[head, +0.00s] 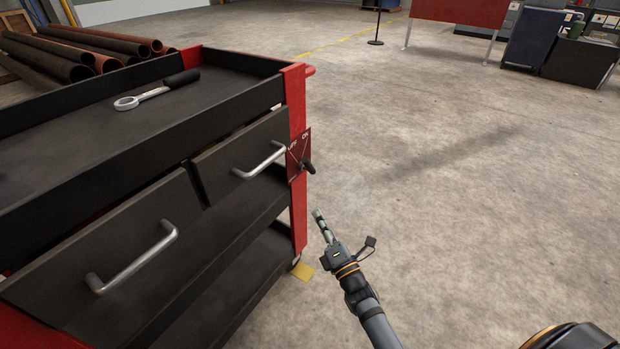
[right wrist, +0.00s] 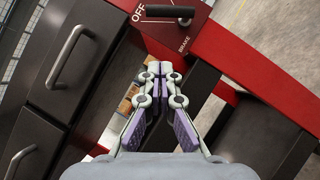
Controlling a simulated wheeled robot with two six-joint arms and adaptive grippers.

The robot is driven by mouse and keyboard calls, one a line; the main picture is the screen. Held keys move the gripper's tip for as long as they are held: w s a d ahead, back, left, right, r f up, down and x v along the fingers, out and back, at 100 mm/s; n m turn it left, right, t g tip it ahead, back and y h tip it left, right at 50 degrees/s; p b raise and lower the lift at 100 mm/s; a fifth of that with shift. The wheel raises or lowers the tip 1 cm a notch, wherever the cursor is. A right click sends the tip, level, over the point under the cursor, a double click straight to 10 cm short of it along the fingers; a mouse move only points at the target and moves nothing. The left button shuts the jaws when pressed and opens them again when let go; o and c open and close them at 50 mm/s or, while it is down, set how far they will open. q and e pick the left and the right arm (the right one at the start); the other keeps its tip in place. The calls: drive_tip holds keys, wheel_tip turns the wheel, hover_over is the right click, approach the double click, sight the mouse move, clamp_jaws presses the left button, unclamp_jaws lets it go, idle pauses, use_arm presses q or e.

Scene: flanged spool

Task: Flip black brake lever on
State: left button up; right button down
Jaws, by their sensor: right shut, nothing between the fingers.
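The black brake lever (head: 307,168) sits on a small red plate (head: 293,160) at the corner post of the tool cart. The plate carries the words OFF and ON. In the right wrist view the lever (right wrist: 170,12) is at the top edge, beside the word OFF, with BRAKE printed on the red plate below it. I cannot tell which label it is set to. My right gripper (head: 318,213) is shut and empty, below and apart from the lever. In the right wrist view its fingertips (right wrist: 160,69) are together, below the plate. My left gripper is not in view.
The red and black cart (head: 297,100) has drawers with metal handles (head: 135,260) left of the lever. A wrench (head: 155,91) lies on its top tray. Rusty pipes (head: 60,60) are stacked behind. The concrete floor (head: 450,200) right of the cart is clear.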

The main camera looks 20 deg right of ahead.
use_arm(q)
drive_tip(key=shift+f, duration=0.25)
use_arm(e)
drive_tip(key=d+r+x, duration=0.1)
drive_tip(key=x, duration=1.1)
drive_tip(key=shift+w+d, duration=0.35)
drive_tip(key=shift+d, duration=0.4)
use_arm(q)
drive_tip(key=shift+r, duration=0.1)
use_arm(e)
drive_tip(key=shift+r, duration=0.2)
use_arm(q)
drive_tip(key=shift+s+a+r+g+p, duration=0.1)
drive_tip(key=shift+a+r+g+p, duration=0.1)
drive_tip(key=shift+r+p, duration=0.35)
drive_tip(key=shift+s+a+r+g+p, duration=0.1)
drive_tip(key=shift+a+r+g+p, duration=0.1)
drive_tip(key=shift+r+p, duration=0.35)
use_arm(e)
drive_tip(key=shift+w+d+r+m, duration=0.1)
drive_tip(key=shift+r+m, duration=0.2)
drive_tip(key=shift+m, duration=0.3)
